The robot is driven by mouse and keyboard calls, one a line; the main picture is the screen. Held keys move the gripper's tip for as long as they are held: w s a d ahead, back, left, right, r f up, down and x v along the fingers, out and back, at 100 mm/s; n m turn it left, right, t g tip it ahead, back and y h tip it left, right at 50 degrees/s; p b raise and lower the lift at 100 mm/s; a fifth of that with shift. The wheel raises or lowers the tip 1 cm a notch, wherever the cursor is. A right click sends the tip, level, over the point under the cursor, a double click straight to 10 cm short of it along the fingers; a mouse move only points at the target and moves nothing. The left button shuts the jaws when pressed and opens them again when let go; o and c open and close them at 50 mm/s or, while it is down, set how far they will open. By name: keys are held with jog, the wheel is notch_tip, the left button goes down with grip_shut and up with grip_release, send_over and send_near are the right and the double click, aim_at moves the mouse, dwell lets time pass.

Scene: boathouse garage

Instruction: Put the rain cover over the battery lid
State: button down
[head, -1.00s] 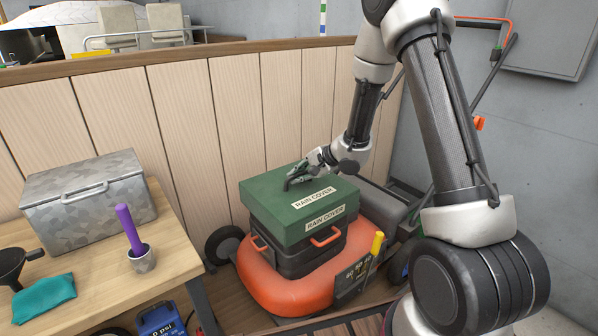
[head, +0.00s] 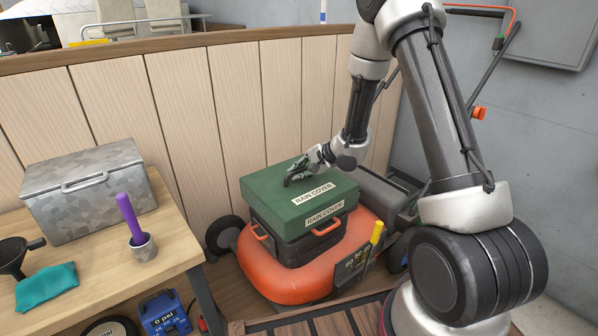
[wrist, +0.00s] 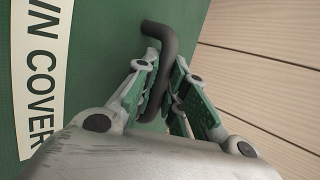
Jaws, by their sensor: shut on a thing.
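The green rain cover (head: 298,196), a box shape with two RAIN COVER labels, sits over the top of the dark battery lid (head: 300,249) on the orange mower. The lid's lower part and orange handles show below the cover's edge. My gripper (head: 288,181) is at the top of the cover, shut on its dark bent handle. In the wrist view, the green-padded fingers (wrist: 168,92) pinch the handle (wrist: 158,38), with the cover's green top (wrist: 95,50) beside it. The cover hides the top of the lid, so I cannot tell how fully it is seated.
The orange mower (head: 270,277) stands against a wood-panelled wall (head: 185,120). A table (head: 120,275) at left holds a metal box (head: 90,195), a purple-handled tool (head: 130,220), a funnel (head: 14,256) and a teal cloth (head: 46,287). A yellow-topped post (head: 376,234) rises at the mower's right.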

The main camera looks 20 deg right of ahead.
jog(key=shift+f, duration=0.15)
jog(key=c, duration=1.4)
grip_release()
jog(key=v, duration=1.2)
jog(key=shift+w, duration=0.1)
